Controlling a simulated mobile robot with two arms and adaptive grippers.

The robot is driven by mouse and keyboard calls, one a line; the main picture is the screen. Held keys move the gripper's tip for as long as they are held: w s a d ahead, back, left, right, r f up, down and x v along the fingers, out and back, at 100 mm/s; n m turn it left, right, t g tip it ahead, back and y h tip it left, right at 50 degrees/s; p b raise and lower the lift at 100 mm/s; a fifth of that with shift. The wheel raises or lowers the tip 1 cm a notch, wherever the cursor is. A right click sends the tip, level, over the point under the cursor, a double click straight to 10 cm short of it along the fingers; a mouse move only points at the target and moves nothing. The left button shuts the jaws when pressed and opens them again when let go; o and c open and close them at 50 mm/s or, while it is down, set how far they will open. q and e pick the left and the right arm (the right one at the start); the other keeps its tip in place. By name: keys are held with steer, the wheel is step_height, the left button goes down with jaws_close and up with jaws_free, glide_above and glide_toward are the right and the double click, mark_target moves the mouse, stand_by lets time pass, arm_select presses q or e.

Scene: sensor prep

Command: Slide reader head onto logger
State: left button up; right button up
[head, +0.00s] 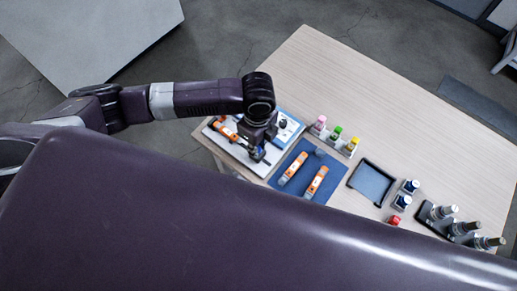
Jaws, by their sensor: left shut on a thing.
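My left gripper (258,153) reaches in from the left and points down over the white board (210,135) at the table's left end. It is shut on a small dark thing, probably the reader head, mostly hidden by the fingers and wrist. An orange and white stick-shaped device (225,129), possibly the logger, lies on the board just left of the gripper. Whether the held thing touches it cannot be told. Two similar orange devices (293,168) (316,182) lie on the blue mat (281,183). My right gripper is not in view.
A rack of pink-, green- and yellow-capped bottles (336,137) stands behind the mat. A dark tray (371,183), small blue-topped containers (407,193), a red item (393,220) and a bottle rack (462,228) stand to the right. The far tabletop (380,110) is clear.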

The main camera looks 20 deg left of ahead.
arm_select(q)
steer(key=shift+w+a, duration=0.1)
steer(key=shift+a, duration=0.2)
steer(key=shift+w+a+p, duration=0.3)
steer(key=shift+w+a, duration=0.05)
steer(key=shift+a, duration=0.55)
steer(key=shift+w+a+p, duration=0.3)
steer(key=shift+a, duration=0.55)
steer(key=shift+w+a, duration=0.1)
steer(key=shift+a, duration=0.15)
steer(key=shift+w+a, duration=0.2)
steer(key=shift+a, duration=0.4)
steer(key=shift+p, duration=0.6)
steer(key=o, duration=0.8)
